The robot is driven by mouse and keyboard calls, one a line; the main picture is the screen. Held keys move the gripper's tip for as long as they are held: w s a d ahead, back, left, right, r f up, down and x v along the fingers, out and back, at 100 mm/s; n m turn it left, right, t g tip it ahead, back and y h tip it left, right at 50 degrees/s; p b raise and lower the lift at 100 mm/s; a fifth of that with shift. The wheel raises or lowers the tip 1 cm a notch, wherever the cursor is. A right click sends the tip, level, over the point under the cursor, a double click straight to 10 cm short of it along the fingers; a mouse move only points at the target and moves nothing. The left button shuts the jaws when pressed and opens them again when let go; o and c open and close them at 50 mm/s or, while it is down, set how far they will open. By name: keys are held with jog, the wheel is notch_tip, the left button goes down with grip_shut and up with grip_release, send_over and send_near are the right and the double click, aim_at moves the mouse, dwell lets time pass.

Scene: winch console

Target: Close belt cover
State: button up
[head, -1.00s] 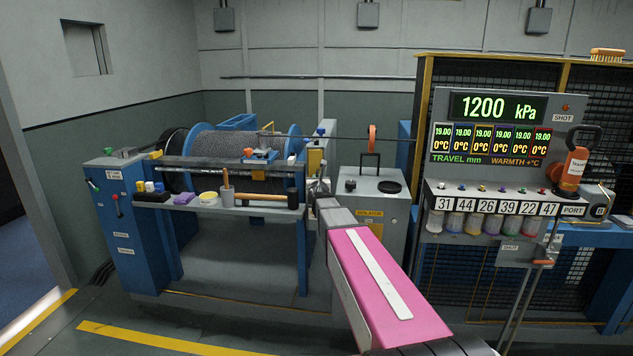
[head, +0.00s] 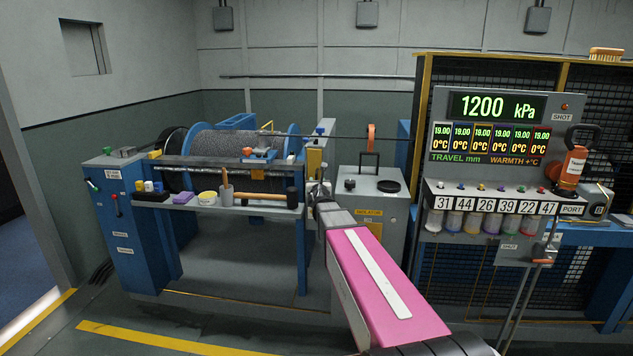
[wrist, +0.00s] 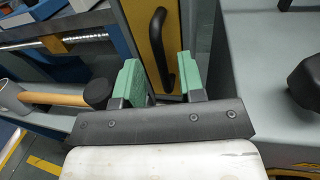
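A yellow panel, which looks like the belt cover (wrist: 143,22), stands upright ahead of my gripper in the wrist view. A black bar handle (wrist: 159,45) is fixed to it. In the head view the yellow part (head: 314,158) shows at the drum's right end, partly hidden by nearby fittings. My gripper (wrist: 160,82) has its two green-padded fingers apart with nothing between the pads. The handle's lower end appears in the gap between them, beyond the fingertips; the exact distance is unclear. In the head view my gripper (head: 320,192) is small beside the shelf's right end.
A grey cabinet (head: 372,210) with a black knob stands close on the right. The console (head: 497,160) is farther right.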

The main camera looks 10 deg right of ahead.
jog(key=s, duration=0.7)
jog(key=shift+a, duration=0.45)
jog(key=shift+s, duration=0.1)
jog(key=s+d+f+m+g+h, duration=0.45)
jog(key=s+f+m, duration=0.2)
jog(key=m, duration=0.55)
jog(key=s+d+f+m+g+h, duration=0.3)
jog(key=s+d+f+m+g, duration=0.3)
jog(key=m, duration=0.6)
jog(key=s+a+f+m+g+y, duration=0.7)
jog(key=s+a+f+m+y, duration=0.2)
jog(key=s+f, duration=0.4)
jog(key=s+a+m, duration=0.1)
jog(key=s+a, duration=0.1)
jog(key=shift+a+m, duration=0.4)
jog(key=shift+s+f+g, duration=0.1)
jog(key=shift+g, duration=0.15)
